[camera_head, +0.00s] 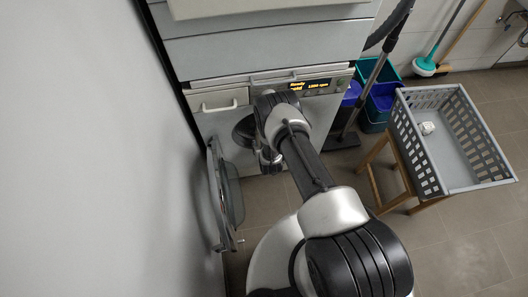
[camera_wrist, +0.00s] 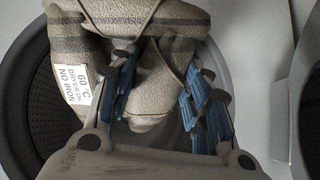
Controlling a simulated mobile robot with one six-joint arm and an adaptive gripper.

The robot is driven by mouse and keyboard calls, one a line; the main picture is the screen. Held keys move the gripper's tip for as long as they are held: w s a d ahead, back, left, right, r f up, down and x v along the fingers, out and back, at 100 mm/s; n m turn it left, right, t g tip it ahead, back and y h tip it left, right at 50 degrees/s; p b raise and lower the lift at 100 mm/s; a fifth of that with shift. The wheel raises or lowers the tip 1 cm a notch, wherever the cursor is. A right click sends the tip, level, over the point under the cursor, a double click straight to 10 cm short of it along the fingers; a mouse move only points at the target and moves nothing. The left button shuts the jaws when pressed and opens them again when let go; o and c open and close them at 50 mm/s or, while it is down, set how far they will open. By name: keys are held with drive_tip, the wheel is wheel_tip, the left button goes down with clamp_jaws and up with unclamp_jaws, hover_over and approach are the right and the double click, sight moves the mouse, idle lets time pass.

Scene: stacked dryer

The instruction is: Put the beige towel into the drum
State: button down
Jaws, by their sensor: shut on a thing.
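The beige towel (camera_wrist: 190,22) is bunched up in the wrist view, with dark stripes and a white care label (camera_wrist: 76,86) reading 60 °C. My gripper (camera_wrist: 165,95) has its blue-padded fingers shut on the towel. The drum (camera_wrist: 28,95) shows behind the towel as a dark, perforated round interior inside a pale ring. The towel is in front of the opening in this view; how deep it reaches I cannot tell. In the head view, my arm covers most of the machine's opening (camera_head: 243,130), and the towel is hidden. The round door (camera_head: 228,195) stands open on the left.
A grey basket (camera_head: 455,165) with a small white item (camera_head: 427,128) stands on a wooden stool (camera_head: 385,175) at the right. Blue and green buckets (camera_head: 378,105) and a vacuum tube stand behind. A pale wall (camera_head: 90,150) closes the left side. The floor at lower right is clear.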

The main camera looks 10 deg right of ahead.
drive_tip(key=w, duration=1.5)
drive_tip(key=shift+w, duration=0.15)
drive_tip(key=shift+r, duration=0.1)
drive_tip(key=c, duration=0.8)
unclamp_jaws()
drive_tip(key=shift+o, duration=0.2)
